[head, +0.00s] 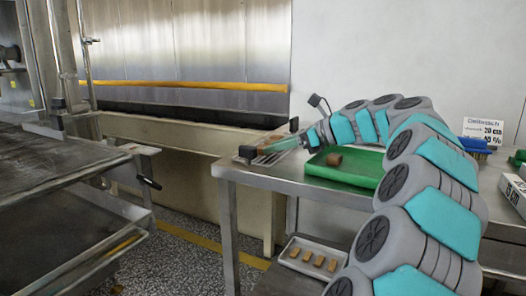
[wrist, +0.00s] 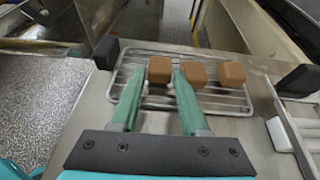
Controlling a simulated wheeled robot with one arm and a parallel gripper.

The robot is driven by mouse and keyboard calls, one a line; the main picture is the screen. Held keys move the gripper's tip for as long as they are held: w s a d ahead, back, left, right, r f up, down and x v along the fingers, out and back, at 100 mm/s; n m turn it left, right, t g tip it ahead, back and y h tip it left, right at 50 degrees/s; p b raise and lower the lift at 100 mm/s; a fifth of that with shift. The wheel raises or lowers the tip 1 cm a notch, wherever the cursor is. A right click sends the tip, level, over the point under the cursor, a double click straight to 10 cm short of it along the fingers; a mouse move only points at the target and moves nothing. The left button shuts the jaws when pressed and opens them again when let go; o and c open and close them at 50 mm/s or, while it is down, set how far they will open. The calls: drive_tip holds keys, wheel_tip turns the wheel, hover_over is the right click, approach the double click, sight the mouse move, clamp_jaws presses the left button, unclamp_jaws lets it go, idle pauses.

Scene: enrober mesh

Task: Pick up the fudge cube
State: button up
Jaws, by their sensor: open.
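Three brown cubes sit in a row on a wire rack (wrist: 215,103) in the wrist view: a left cube (wrist: 159,70), a middle cube (wrist: 194,75) and a right cube (wrist: 232,74). They look alike, so I cannot tell which is the fudge cube. My gripper (wrist: 158,73) is open, with its teal fingertips either side of the left cube. The right finger lies between the left and middle cubes. Contact cannot be made out. In the head view my gripper (head: 277,147) is low over the rack at the table's left end. Another brown cube (head: 333,159) lies on a green tray (head: 361,177).
Black blocks stand at the rack's left (wrist: 106,52) and right (wrist: 297,81) sides. A white tray (head: 292,267) of several brown pieces is on the lower shelf. A blue brush (head: 474,145) and a sign (head: 483,128) stand at the back right. A conveyor (head: 50,165) is left, across an aisle.

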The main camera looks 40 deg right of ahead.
drive_tip(key=shift+x, duration=0.8)
drive_tip(key=c, duration=0.6)
drive_tip(key=shift+c, duration=0.2)
drive_tip(key=shift+r, duration=0.1)
